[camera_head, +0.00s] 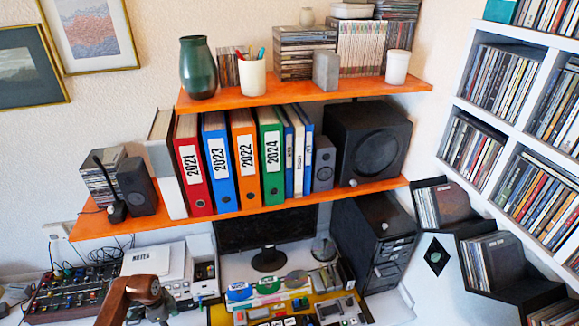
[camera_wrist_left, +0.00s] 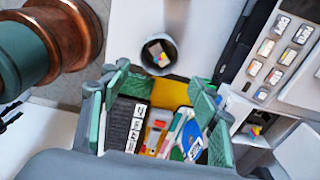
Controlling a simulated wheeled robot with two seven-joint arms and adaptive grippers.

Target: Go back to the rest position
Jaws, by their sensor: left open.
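My left gripper (camera_wrist_left: 158,78) shows in the left wrist view with its two green-padded fingers well apart, so it is open. Nothing is gripped between them. Beyond and below the fingers lie a dark case (camera_wrist_left: 124,124) and several small coloured items on a yellow surface (camera_wrist_left: 170,93). In the head view a copper-coloured part of my arm is at the bottom left, and the left fingers cannot be made out there. My right gripper is in neither view.
Two orange shelves, upper (camera_head: 300,95) and lower (camera_head: 250,208), hold binders, speakers and discs. Below are a mixer (camera_head: 75,290), a monitor (camera_head: 265,230) and a yellow tray (camera_head: 218,314). A dark cup (camera_wrist_left: 158,52) stands beyond my left fingers. A white disc rack (camera_head: 520,140) is right.

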